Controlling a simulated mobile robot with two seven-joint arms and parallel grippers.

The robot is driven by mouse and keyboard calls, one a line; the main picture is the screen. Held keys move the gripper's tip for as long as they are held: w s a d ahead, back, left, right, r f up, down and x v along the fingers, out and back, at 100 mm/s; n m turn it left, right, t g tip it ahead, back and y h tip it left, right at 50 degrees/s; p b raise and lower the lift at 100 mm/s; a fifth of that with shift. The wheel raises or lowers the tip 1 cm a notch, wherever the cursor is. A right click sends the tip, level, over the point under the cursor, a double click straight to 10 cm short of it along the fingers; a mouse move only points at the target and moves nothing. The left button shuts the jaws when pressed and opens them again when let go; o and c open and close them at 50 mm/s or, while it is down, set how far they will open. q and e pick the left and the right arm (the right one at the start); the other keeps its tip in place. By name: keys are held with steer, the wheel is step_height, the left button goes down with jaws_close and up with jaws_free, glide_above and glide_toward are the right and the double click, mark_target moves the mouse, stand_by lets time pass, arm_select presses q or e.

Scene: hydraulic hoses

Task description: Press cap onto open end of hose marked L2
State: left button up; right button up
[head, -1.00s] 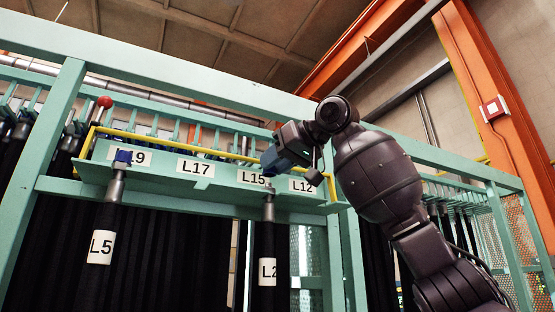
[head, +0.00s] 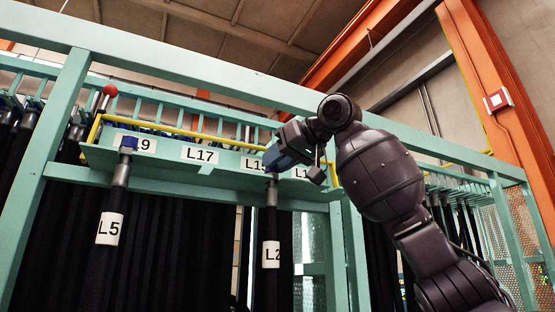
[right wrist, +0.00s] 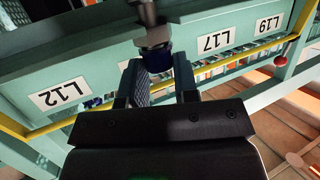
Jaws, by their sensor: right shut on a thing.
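The hose marked L2 (head: 271,254) hangs from the green rack, its metal end fitting (head: 271,192) pointing up; the gripper partly hides its top. My right gripper (head: 272,163) is at that top. In the right wrist view, the right gripper (right wrist: 156,76) is shut on a dark blue cap (right wrist: 157,60) between its fingers. The cap lines up with the metal fitting (right wrist: 152,38) and appears to meet it; how far it is on cannot be told. My left gripper is not in view.
The hose marked L5 (head: 109,228) hangs at the left with a blue cap (head: 128,143) on its end. The rack's label plate (head: 225,158) is close behind my gripper. A yellow rail (head: 180,133) and a red ball knob (head: 110,90) are near it.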

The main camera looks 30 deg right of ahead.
steer(key=shift+f, duration=0.2)
stand_by(0.6)
steer(key=o, duration=1)
steer(key=shift+c, duration=0.2)
steer(key=b+v, duration=0.1)
steer(key=v, duration=1)
steer(key=shift+b, duration=0.4)
